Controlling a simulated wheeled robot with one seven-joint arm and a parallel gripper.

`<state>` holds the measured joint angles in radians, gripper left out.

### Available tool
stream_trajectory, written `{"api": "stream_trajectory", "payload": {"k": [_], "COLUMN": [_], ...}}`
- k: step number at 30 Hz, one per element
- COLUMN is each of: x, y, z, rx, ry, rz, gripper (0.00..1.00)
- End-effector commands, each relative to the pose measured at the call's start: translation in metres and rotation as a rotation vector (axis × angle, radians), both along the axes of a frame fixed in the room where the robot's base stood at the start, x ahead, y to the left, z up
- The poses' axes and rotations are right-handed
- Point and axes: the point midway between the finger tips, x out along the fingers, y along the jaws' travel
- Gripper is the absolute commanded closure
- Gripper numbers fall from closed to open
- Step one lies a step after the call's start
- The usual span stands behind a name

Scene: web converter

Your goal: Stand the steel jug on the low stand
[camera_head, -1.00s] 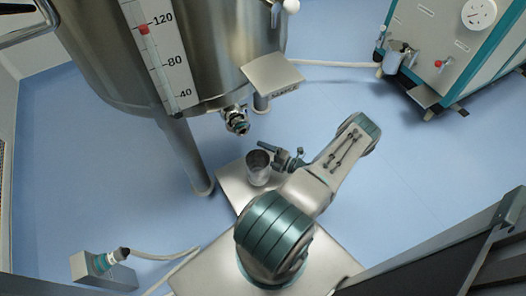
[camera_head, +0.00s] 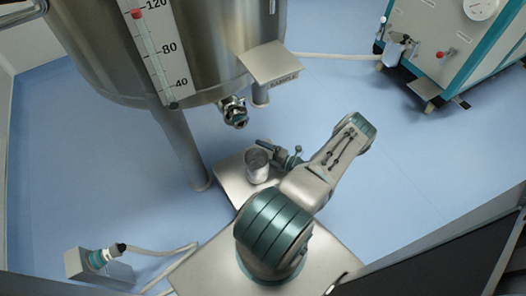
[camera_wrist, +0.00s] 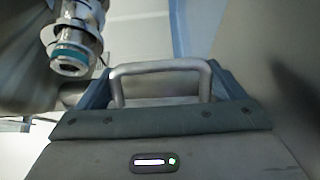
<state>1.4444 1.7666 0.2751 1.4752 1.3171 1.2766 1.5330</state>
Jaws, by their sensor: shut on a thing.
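The steel jug (camera_head: 257,166) is a small open cylinder, seen from above in the head view near the middle. My gripper (camera_head: 281,159) is at its right side and shut on it. In the wrist view the jug's grey handle (camera_wrist: 160,68) shows between the two fingers of my gripper (camera_wrist: 165,92); the jug's body is not clear there. A low flat steel plate, which looks like the low stand (camera_head: 230,182), lies beneath the jug in the head view. I cannot tell whether the jug touches it. My arm hides the plate's right part.
A large steel tank (camera_head: 190,45) with a scale stands behind, its outlet valve (camera_head: 234,111) just above and left of the jug. A tank leg (camera_head: 182,150) is close left of the stand. A teal-edged cabinet (camera_head: 450,45) is at right. Blue floor (camera_head: 410,160) at right is clear.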

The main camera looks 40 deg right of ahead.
Motion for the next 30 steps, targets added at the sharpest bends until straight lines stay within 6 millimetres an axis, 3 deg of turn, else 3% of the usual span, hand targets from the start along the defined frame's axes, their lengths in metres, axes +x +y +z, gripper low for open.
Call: {"api": "stream_trajectory", "payload": {"k": [16,17,18,26,30], "x": [0.0,0.0,0.0,-0.002,-0.016], "y": [0.0,0.0,0.0,-0.001,-0.007], "z": [-0.011,-0.01,-0.01,-0.01,-0.009], "rx": [0.0,0.0,0.0,0.0,0.0], "ry": [-0.001,-0.001,-0.001,0.001,0.001], "rz": [0.0,0.0,0.0,-0.001,-0.003], "gripper": [0.76,0.05,0.0,0.0,0.0]}}
